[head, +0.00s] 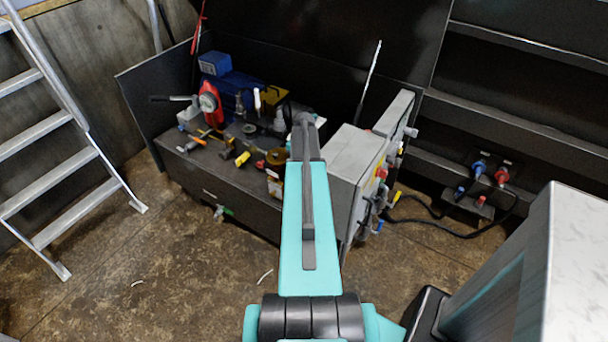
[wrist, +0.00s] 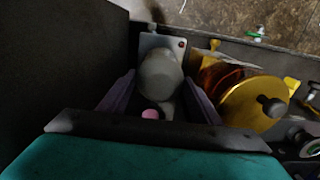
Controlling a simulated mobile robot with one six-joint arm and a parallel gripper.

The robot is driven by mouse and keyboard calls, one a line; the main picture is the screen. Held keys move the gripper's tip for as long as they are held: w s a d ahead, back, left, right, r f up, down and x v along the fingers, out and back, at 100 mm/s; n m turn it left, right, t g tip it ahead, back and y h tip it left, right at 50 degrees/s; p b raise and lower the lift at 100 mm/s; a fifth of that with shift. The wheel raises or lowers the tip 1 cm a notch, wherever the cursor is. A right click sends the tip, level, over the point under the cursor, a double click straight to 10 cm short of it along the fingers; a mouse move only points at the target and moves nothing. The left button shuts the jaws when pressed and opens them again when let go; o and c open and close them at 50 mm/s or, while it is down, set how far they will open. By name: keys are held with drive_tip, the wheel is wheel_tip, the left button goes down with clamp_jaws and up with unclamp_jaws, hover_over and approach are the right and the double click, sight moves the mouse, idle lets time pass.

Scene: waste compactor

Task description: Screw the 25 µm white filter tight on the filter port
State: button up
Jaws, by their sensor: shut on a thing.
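In the wrist view the pale white filter (wrist: 160,74), a rounded canister, sits between the two fingers of my gripper (wrist: 158,100). The gripper is shut on it. Just below the filter is a small pink round thing (wrist: 150,114). A light grey plate (wrist: 152,41) shows behind the filter; I cannot tell whether it belongs to the filter port. The port and any thread contact are hidden by the filter. In the head view my teal arm reaches to the bench and hides the gripper and filter.
In the wrist view a yellow round lid with a dark knob (wrist: 254,104) is close at the right. In the head view the dark bench (head: 225,190) holds a blue motor unit (head: 232,86), a red gauge (head: 209,103) and tools. A grey cabinet (head: 350,165) stands right of the arm.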

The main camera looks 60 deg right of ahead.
drive_tip(key=shift+m, duration=2)
drive_tip(key=shift+m, duration=0.3)
drive_tip(key=m, duration=0.2)
drive_tip(key=shift+m, duration=1.3)
drive_tip(key=shift+m, duration=2.6)
